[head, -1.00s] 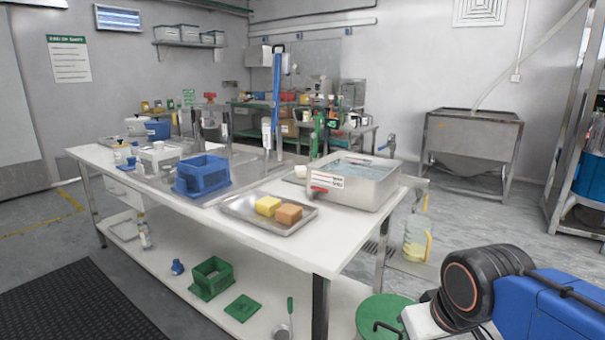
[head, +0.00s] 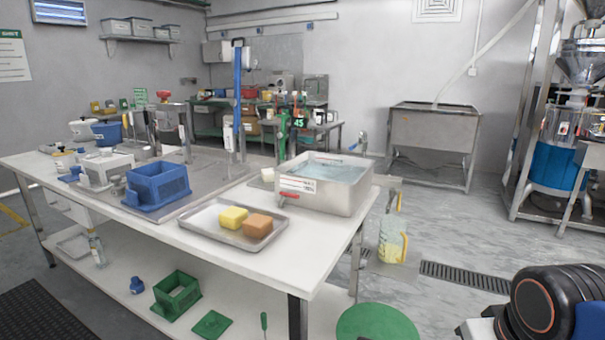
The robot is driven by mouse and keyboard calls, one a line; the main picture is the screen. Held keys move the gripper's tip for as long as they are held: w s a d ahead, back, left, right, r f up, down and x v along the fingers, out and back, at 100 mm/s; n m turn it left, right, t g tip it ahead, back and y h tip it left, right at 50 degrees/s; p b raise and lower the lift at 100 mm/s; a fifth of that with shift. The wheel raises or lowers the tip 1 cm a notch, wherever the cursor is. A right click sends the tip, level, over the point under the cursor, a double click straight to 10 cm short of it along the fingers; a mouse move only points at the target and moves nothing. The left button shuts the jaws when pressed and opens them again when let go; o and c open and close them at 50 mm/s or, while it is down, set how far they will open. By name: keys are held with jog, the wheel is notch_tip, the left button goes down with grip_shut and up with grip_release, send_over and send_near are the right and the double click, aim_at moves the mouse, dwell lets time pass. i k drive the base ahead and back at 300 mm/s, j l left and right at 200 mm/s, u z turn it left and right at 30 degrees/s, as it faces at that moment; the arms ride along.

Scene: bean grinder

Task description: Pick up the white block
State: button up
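A small whitish block (head: 267,174) sits on the table next to the left side of the metal water basin (head: 345,195). It is small in the head view and partly hidden by the basin. A pale yellow block (head: 233,217) and an orange-brown block (head: 257,225) lie side by side on a metal tray (head: 200,225) in front of the basin. My gripper is out of view; only a dark joint and a blue part of my arm show at the lower right.
The white table (head: 273,270) has a blue crate (head: 158,188) and a white crate (head: 106,170) left of the tray. A green crate (head: 177,295) stands on the lower shelf. A jug (head: 393,243) stands right of the table. Open floor lies further right.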

aim_at(267, 175)
jog(key=j+z, duration=0.4)
jog(key=j, duration=0.55)
jog(key=k+j+z, duration=0.1)
jog(key=j+z, duration=0.25)
jog(key=j, duration=0.55)
